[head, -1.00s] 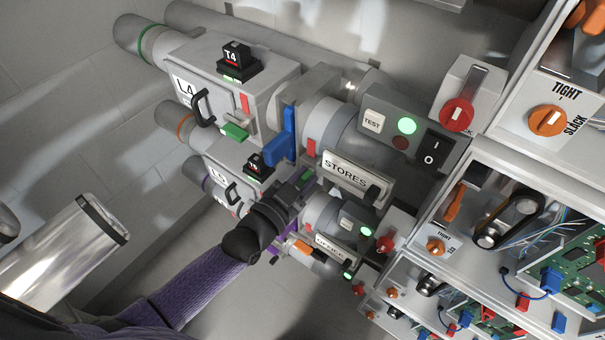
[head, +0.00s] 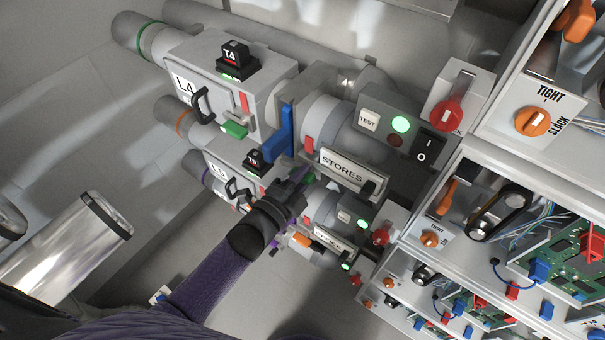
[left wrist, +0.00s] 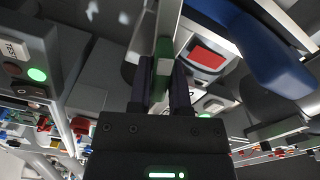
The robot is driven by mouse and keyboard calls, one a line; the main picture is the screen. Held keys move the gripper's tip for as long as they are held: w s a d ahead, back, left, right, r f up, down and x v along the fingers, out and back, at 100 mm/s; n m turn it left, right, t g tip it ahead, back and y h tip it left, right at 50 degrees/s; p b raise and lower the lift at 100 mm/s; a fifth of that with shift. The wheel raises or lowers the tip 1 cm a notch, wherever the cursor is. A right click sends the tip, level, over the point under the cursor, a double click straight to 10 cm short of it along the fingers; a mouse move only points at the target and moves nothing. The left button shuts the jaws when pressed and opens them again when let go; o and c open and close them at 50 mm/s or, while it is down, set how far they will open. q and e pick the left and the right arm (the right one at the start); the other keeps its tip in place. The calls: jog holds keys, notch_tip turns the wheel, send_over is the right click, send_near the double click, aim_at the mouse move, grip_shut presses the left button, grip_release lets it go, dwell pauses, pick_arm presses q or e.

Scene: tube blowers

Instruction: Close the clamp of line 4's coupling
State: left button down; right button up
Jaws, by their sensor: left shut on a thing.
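Line 4's grey box (head: 225,85) carries an L4 label and a black T4 block. A blue lever (head: 285,130) stands at the coupling to its right, beside the STORES box; it shows at upper right in the left wrist view (left wrist: 265,50). The fingers hide much of this piece. My right gripper is out of view.
The STORES control box (head: 385,130) has a lit green lamp and a red knob (head: 446,115) above. Similar line units sit below, close to my left forearm. Open racks with orange knobs (head: 533,121) fill the right. A shiny cylinder (head: 75,250) stands at left.

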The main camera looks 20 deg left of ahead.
pick_arm(q)
jog(key=shift+f+m, duration=0.15)
jog(key=shift+m, duration=1.75)
jog(key=c, duration=0.6)
grip_release()
jog(key=v, duration=1)
jog(key=shift+p, duration=0.4)
